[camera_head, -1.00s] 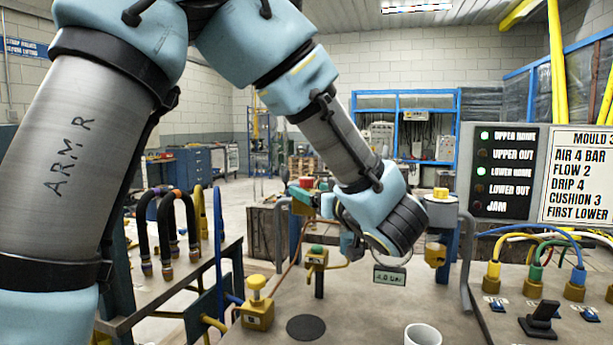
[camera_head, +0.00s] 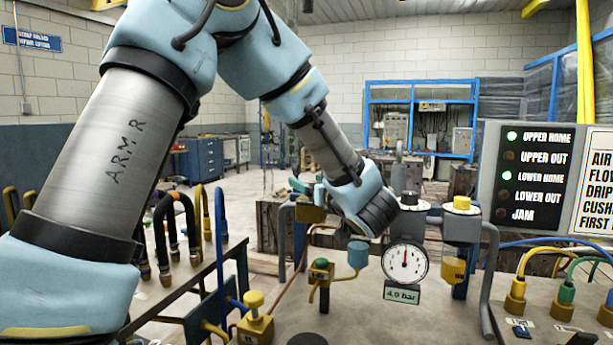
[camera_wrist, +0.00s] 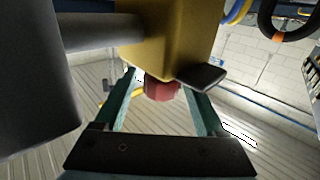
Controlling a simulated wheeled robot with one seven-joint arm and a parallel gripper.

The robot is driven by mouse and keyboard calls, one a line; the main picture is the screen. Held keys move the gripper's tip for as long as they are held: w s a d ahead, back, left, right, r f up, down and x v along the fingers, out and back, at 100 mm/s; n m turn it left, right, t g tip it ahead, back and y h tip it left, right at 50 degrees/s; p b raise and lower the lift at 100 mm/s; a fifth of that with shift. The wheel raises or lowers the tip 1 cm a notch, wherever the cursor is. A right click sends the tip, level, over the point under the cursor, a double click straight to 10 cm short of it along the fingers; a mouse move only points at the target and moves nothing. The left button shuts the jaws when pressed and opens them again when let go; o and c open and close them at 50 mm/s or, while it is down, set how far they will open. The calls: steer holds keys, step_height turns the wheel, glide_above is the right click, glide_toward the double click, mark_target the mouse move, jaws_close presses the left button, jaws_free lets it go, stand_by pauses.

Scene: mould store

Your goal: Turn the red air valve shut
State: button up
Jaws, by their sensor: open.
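The red valve knob (camera_wrist: 162,88) shows in the wrist view below a yellow block (camera_wrist: 165,45). My gripper (camera_wrist: 161,80) is open, with one teal finger on each side of the knob; I cannot tell whether either touches it. In the head view my gripper (camera_head: 298,187) is small and partly hidden by my wrist, above the yellow valve body (camera_head: 310,213) on the grey pipe. The red knob is hidden there. The pressure gauge (camera_head: 405,264) has its needle near the top, and the plate (camera_head: 402,294) under it reads 4.0 bar.
A yellow-capped unit (camera_head: 462,222) stands right of the gauge. A green-button box (camera_head: 320,268) and a yellow-knobbed box (camera_head: 255,320) stand nearer. Coloured hoses (camera_head: 570,255) and a lamp panel (camera_head: 528,175) are at the right. Hooped hoses (camera_head: 165,235) stand on the left bench.

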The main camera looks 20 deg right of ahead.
steer(key=shift+w, duration=0.9)
jaws_close()
